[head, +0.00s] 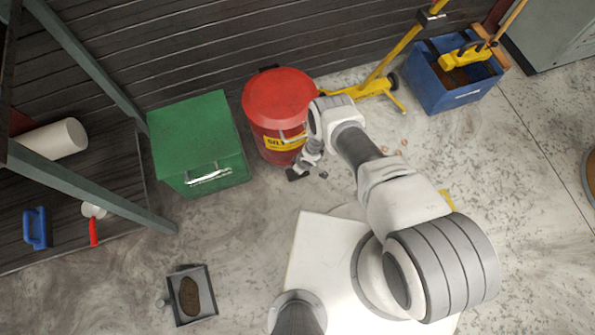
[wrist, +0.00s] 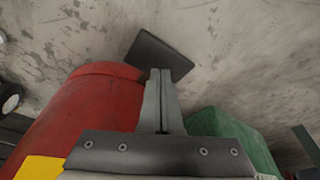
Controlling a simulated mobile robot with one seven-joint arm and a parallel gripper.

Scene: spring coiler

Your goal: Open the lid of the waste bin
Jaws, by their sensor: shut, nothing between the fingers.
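The waste bin is a red round can (head: 280,152) with a yellow label, standing by the dark slatted wall. Its red lid (head: 281,96) lies closed on top in the head view. My gripper (head: 301,171) is low in front of the can, empty, with its fingers shut. In the wrist view the fingertips (wrist: 161,72) point down at a dark flat plate (wrist: 153,50) beside the can's base (wrist: 95,95). The plate looks like a foot pedal. The tips overlap its near edge; I cannot tell whether they touch it.
A green lidded box (head: 203,150) stands close on the left and also shows in the wrist view (wrist: 225,135). A yellow wheeled stand (head: 378,84) and a blue bucket (head: 455,88) are on the right. A small dark tray (head: 207,309) lies on the floor at front left.

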